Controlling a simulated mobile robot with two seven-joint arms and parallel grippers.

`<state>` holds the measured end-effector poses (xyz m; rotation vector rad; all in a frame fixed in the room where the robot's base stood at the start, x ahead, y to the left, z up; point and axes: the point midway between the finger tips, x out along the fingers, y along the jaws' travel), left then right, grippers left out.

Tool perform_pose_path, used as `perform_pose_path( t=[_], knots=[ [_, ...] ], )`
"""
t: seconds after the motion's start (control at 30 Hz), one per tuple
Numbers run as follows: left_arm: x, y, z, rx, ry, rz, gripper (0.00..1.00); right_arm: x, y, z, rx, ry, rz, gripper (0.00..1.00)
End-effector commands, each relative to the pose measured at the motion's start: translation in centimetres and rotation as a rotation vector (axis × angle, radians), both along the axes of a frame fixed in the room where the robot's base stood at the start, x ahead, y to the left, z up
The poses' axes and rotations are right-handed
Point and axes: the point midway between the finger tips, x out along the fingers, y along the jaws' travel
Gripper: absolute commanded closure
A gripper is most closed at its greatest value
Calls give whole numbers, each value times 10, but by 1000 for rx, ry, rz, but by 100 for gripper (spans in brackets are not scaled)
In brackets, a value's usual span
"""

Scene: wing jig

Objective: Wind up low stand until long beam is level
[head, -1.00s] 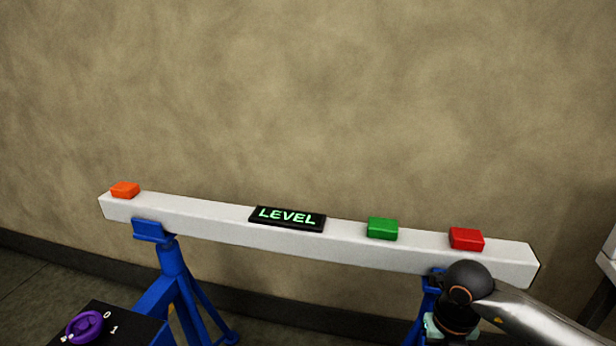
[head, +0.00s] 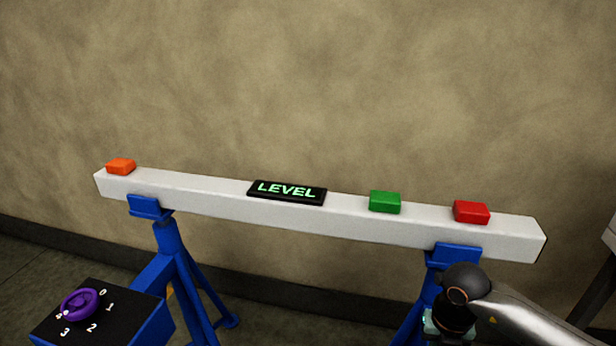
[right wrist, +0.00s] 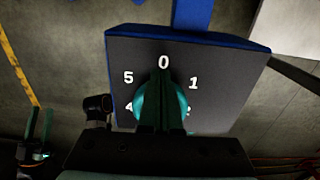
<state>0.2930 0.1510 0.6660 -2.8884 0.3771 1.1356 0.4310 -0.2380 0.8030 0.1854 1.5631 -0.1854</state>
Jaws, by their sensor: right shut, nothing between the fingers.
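The long white beam (head: 220,202) rests across two blue stands. Its sign (head: 287,191) is lit green and reads LEVEL. The left stand (head: 172,255) has a black dial box with a purple knob (head: 80,304). The right stand (head: 452,254) is partly hidden by my right arm. In the right wrist view, a teal knob (right wrist: 178,99) sits on a black dial plate (right wrist: 225,75). My right gripper (right wrist: 162,82) is shut and empty in front of this knob, covering its middle; I cannot tell whether it touches.
An orange block (head: 121,166), a green block (head: 385,202) and a red block (head: 472,212) sit on top of the beam. A plain wall stands close behind. Part of a pale table shows at the right edge. A yellow floor line (right wrist: 18,70) shows in the wrist view.

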Motion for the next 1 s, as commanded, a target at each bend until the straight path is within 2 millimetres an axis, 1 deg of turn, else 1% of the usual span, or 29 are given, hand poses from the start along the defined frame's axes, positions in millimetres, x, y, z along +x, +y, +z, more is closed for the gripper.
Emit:
perform_pose_path(
  t=[0.1, 0.27, 0.57, 1.0],
  knots=[
    [4, 0, 3, -1, -9, -1, 50, 0, 0, 0, 0, 0, 0, 100],
    [5, 1, 4, 1, -12, 0, 50, 0, 0, 1, 0, 0, 0, 100],
    [4, 3, 3, 5, -8, 1, 50, -3, 1, 1, 0, 0, 1, 100],
    [-3, 4, 2, 7, 5, 3, 50, -8, 1, 1, 0, 1, 1, 100]
  ],
)
